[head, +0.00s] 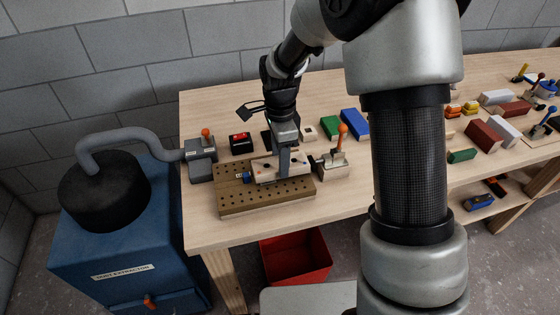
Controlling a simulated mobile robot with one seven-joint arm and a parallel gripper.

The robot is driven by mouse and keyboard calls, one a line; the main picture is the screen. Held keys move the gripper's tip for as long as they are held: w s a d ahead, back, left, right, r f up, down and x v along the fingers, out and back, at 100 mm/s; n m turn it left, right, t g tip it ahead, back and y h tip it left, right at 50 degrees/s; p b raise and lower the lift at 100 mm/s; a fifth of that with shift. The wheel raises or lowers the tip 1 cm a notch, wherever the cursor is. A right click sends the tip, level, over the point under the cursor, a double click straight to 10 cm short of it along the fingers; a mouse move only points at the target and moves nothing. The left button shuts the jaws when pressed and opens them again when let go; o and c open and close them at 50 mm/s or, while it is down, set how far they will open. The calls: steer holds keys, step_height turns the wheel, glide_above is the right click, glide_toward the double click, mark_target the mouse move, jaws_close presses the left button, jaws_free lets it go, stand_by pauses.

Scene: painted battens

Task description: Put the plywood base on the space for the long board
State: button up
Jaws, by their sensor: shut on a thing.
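A pale wooden piece with dark spots, which looks like the plywood base (264,163), is at my gripper (284,172), over the brown drilled board (236,203) at the left part of the bench. My gripper points down and is shut on this piece. The fingers and the arm hide part of it. I cannot tell whether the piece touches the board under it. A small blue part (247,176) shows at its left end. I cannot make out a marked space for the long board.
A grey box with an orange knob (201,160) stands left of the board, and a toggle-lever box (334,168) right of it. Green (330,127) and blue (355,124) blocks lie behind. A blue extractor (120,245) stands left, a red bin (296,258) below.

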steer(key=shift+f, duration=0.55)
steer(key=shift+f, duration=0.2)
steer(key=o, duration=1.1)
steer(key=shift+r, duration=0.1)
